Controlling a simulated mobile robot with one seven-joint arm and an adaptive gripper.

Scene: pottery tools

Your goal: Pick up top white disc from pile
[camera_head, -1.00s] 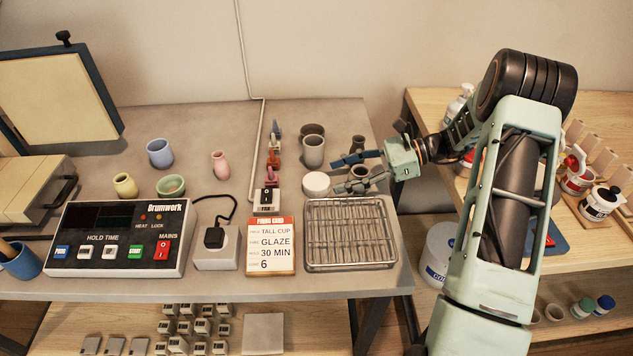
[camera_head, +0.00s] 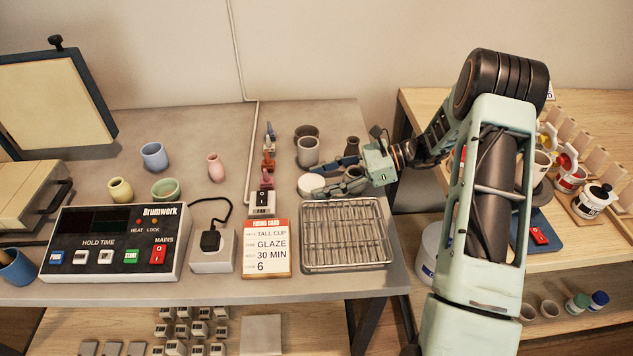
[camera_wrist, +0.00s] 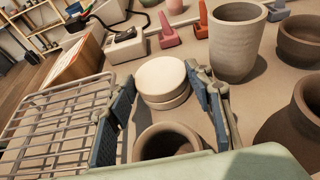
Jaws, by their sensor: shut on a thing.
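The pile of white discs (camera_wrist: 161,74) stands on the grey table, and in the head view (camera_head: 309,184) it sits just behind the wire rack. In the wrist view the pale round top disc lies flat, with the edge of a disc below it showing. My gripper (camera_head: 326,177) reaches in from the right. In the wrist view its blue-padded fingers (camera_wrist: 160,84) stand on either side of the top disc and are shut on it. The disc appears still on the pile; I see no clear gap beneath it.
A brown cup (camera_wrist: 166,142) stands under my gripper, close to the fingers. A tall grey cup (camera_head: 308,151) and brown pots (camera_head: 352,146) stand behind. The wire rack (camera_head: 346,235) is in front. Coloured cones (camera_head: 268,160) stand left.

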